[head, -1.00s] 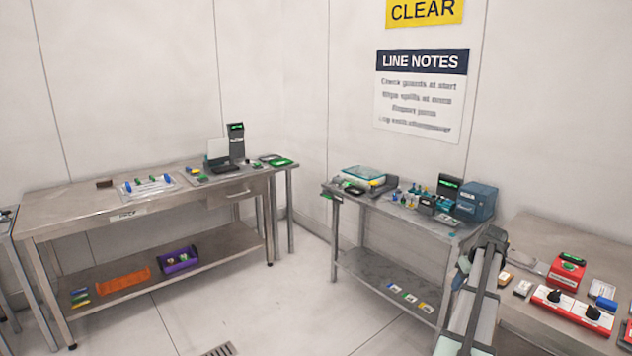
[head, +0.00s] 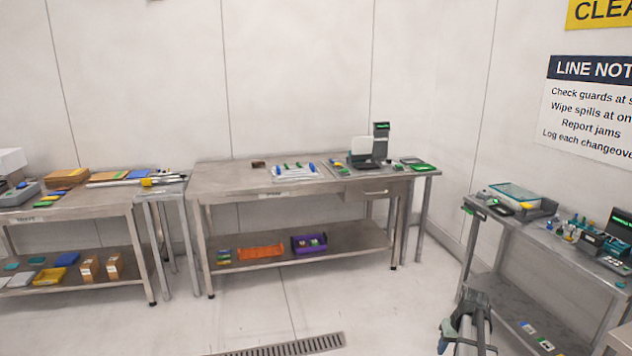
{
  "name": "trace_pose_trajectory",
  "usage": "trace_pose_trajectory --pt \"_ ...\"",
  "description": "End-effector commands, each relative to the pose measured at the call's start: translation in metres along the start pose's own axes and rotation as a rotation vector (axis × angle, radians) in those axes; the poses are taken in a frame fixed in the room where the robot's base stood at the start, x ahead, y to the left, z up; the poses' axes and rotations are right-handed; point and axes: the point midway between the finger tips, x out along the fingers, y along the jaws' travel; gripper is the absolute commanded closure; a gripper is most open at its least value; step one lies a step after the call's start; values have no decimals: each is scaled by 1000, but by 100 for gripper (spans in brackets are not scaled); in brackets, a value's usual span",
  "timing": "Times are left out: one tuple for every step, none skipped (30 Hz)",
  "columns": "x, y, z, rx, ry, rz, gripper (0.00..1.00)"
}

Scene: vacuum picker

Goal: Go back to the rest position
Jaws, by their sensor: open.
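Part of my own arm (head: 472,325) shows at the bottom right of the head view. It rises from the lower edge in front of the right-hand bench's left end. Its top is a dark, bent joint over the floor and the bench's lower shelf. The rest of my arm lies outside the picture.
A steel bench (head: 228,183) stands ahead against the wall. A right-hand bench (head: 560,258) carries a clear-lidded box and small devices. A left bench (head: 85,212) holds boxes. A floor drain (head: 290,346) lies in the open floor between them.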

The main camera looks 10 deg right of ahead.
Motion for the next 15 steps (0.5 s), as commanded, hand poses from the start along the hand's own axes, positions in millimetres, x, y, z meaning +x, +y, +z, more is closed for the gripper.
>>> trace_pose_trajectory --pt "8 -23 5 -20 -10 -1 57" --pt "12 -35 6 -28 -14 -1 57" --pt "19 -50 8 -38 -21 -1 57" --pt "23 -62 10 -47 -25 0 57" --pt "27 -73 12 -55 -29 1 57" --pt "32 -88 16 -66 -35 2 57" --pt "36 -98 19 -75 -40 3 57" --pt "40 -110 22 -83 -45 4 57" --pt "46 -124 26 -94 -51 6 57" --pt "49 -134 30 -103 -55 7 57" --pt "53 -145 33 -111 -58 8 57" --pt "58 -159 38 -122 -63 9 57" --pt "61 -169 42 -132 -68 11 57" --pt "65 -179 47 -139 -71 12 57" --pt "69 -192 53 -152 -77 15 57"
